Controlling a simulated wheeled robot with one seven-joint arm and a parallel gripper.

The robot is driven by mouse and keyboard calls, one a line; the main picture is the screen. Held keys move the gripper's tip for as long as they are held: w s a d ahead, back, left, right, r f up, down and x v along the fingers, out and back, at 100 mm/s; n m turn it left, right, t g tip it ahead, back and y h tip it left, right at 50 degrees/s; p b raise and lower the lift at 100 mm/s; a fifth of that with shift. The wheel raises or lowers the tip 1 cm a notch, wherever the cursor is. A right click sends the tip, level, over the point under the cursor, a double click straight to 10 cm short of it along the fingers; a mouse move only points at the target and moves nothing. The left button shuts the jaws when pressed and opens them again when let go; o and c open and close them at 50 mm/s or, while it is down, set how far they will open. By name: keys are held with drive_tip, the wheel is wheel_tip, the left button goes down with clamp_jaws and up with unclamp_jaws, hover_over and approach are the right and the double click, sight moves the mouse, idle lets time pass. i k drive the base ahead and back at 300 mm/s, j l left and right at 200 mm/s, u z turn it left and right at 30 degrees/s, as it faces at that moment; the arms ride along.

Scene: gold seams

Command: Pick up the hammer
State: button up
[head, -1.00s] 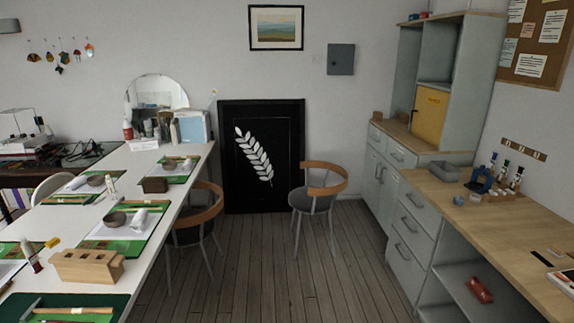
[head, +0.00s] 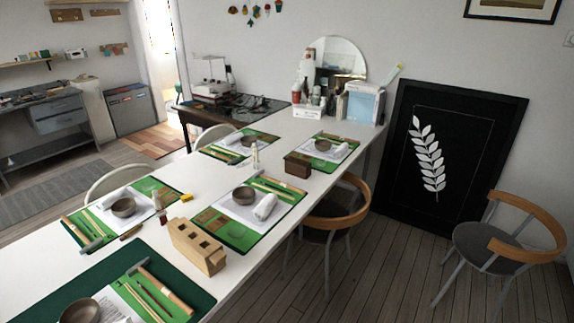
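A tool that looks like a hammer (head: 166,288) lies on the near green mat (head: 205,302) at the lower left, on the long white table. It has a pale wooden handle and a small grey head at its far end. A similar tool (head: 80,230) with a grey head lies at the left edge of the green mat behind it. I cannot tell for sure that either is a hammer. My gripper is not in view.
The long white table (head: 245,285) holds several place settings with bowls, a wooden block with holes (head: 196,247) and a dark brown box (head: 297,165).

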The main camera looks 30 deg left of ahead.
sight(260, 173)
drive_tip(key=i+u, duration=0.25)
drive_tip(key=i, duration=0.25)
drive_tip(key=i+l+u, duration=0.1)
drive_tip(key=i+u, duration=0.15)
drive_tip(key=i, duration=0.2)
drive_tip(key=i+l+u, duration=0.25)
drive_tip(key=i, duration=0.2)
drive_tip(key=i+j+u, duration=0.1)
drive_tip(key=i+u, duration=0.2)
drive_tip(key=u, duration=0.15)
drive_tip(key=i+u, duration=0.35)
drive_tip(key=u, duration=0.15)
drive_tip(key=i+l+u, duration=0.2)
drive_tip(key=u, duration=0.25)
drive_tip(key=i+l+u, duration=0.3)
drive_tip(key=u, duration=0.15)
drive_tip(key=i, duration=0.05)
